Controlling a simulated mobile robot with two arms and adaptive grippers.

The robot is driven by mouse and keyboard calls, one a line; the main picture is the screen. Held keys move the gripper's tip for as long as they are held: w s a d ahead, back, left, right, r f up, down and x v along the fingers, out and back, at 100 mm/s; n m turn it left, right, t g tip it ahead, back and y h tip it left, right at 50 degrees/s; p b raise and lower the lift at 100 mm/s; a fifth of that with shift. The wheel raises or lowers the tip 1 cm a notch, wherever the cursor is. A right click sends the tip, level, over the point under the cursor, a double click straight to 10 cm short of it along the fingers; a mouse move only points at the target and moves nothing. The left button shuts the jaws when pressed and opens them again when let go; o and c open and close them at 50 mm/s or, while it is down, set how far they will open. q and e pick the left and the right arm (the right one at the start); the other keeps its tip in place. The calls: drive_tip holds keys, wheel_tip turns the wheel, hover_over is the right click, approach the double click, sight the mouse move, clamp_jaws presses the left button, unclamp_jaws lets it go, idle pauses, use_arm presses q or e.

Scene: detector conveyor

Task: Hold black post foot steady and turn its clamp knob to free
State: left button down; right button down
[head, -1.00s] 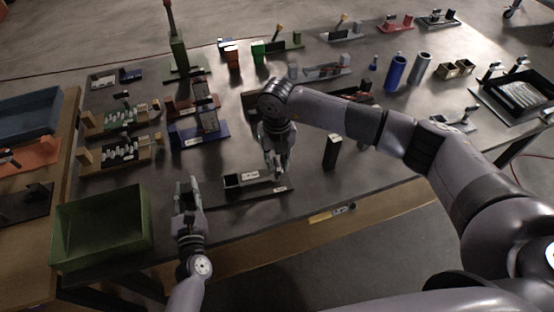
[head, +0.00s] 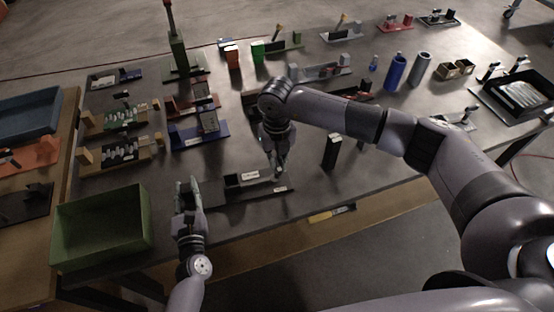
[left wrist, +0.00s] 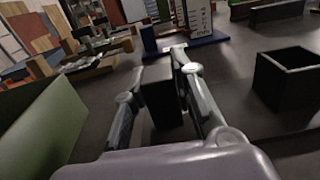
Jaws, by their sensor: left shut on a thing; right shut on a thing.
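My left gripper (head: 187,184) is at the near left of the table, shut on a dark block. In the left wrist view the block (left wrist: 162,100) stands between the two fingers. A black fixture with a long base plate (head: 262,193) and a small open-topped box (head: 232,181) lies right of it; the box (left wrist: 288,78) also shows in the left wrist view. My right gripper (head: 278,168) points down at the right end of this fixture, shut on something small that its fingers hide. I cannot make out the clamp knob, nor tell for sure which dark part is the post foot.
A green bin (head: 102,228) stands left of my left gripper. A blue fixture (head: 198,134) lies behind it. A black upright block (head: 331,150) stands right of my right gripper. The table's front edge is close, with a yellow-handled tool (head: 330,213) there.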

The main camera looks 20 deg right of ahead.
drive_tip(key=n, duration=0.3)
drive_tip(key=shift+n, duration=2.3)
drive_tip(key=c, duration=1.7)
unclamp_jaws()
wheel_tip(320, 180, up, 12)
